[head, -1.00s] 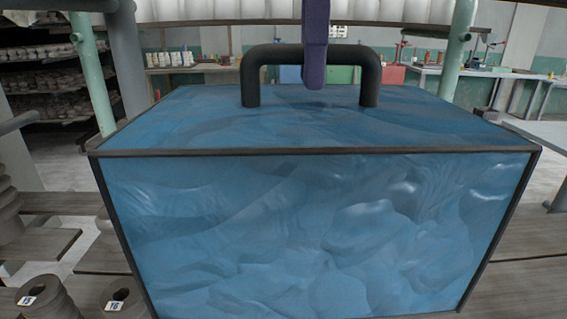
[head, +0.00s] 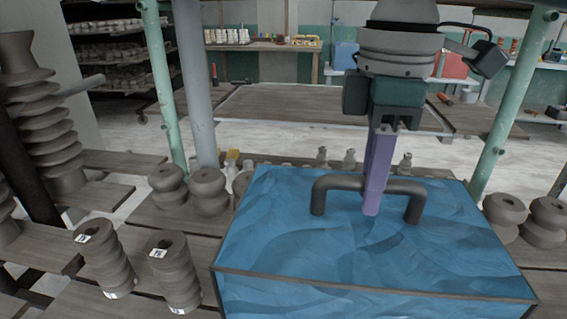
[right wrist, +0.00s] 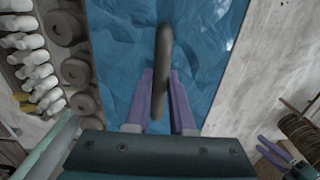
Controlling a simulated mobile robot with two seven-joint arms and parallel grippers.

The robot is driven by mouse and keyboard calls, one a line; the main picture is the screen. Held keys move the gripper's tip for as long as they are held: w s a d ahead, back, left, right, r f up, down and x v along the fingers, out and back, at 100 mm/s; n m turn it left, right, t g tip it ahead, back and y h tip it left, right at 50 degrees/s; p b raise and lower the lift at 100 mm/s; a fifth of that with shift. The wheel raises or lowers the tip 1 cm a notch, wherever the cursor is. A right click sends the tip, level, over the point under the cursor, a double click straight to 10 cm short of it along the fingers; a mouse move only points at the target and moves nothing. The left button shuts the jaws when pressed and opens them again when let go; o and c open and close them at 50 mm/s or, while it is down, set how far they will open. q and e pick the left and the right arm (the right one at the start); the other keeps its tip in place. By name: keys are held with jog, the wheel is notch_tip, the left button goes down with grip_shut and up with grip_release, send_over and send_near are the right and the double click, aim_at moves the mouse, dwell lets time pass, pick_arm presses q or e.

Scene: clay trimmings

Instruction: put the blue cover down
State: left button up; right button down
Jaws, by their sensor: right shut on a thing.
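The blue cover (head: 300,240) is a large box with dark edges and a dark bar handle (head: 336,184) on top. It fills the lower right of the head view, and its blue top (right wrist: 120,50) also shows in the right wrist view. My right gripper (head: 372,208) has purple fingers and is shut on the handle from above. In the right wrist view the handle (right wrist: 162,60) runs between the two fingers. The cover's lower edge is out of frame, so I cannot tell whether it rests on anything. My left gripper is not in the head view.
Stacked grey clay pieces with labels (head: 172,272) stand on wooden boards left of the cover. More clay pieces (head: 540,222) stand to its right and small bottles (head: 350,158) behind it. Green posts (head: 166,80) rise beside it. A bare wooden table (head: 300,106) stands beyond.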

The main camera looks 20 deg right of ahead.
jog(key=shift+f, duration=1.25)
jog(key=c, duration=0.8)
grip_release()
jog(key=shift+f, duration=0.15)
jog(key=shift+o, duration=0.2)
notch_tip(320, 180, up, 12)
jog(key=shift+r, duration=0.2)
